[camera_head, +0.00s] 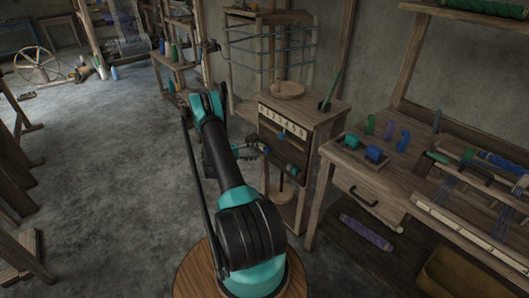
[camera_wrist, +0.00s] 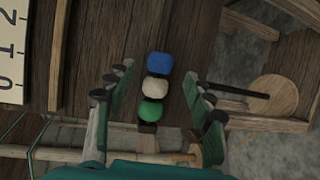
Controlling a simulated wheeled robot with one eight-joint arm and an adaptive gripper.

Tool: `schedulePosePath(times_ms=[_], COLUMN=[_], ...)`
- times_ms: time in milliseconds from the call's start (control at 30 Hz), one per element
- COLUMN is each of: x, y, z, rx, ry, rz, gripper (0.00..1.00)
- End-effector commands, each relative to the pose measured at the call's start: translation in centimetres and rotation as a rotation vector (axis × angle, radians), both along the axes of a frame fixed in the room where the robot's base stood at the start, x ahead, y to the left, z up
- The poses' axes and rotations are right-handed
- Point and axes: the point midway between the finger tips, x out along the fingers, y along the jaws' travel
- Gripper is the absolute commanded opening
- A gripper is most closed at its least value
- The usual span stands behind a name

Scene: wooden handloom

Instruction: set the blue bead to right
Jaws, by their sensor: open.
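In the wrist view a blue bead (camera_wrist: 159,63), a cream bead (camera_wrist: 156,89) and a green bead (camera_wrist: 151,111) sit in a row against dark wooden boards. The blue bead is at the far end of the row, the green one nearest my palm. My gripper (camera_wrist: 161,87) is open. Its two fingers stand on either side of the row, with visible gaps between them and the beads. What holds the beads is hidden.
A white number scale (camera_head: 283,117) is on the cabinet front and shows at the left of the wrist view (camera_wrist: 12,50). A round wooden disc (camera_head: 287,89) lies on top. A workbench (camera_head: 385,178) with spools stands to the right.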

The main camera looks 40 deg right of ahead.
Motion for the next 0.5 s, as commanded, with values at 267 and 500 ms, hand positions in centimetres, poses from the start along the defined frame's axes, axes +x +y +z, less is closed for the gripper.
schedulePosePath(times_ms=[267,500], x=[-1.2,-1.5], y=[-3.6,-4.4], z=[-0.6,-0.7], rx=[0.000,0.000], ry=[-0.001,0.000], rz=[-0.001,0.000], gripper=[0.53,0.53])
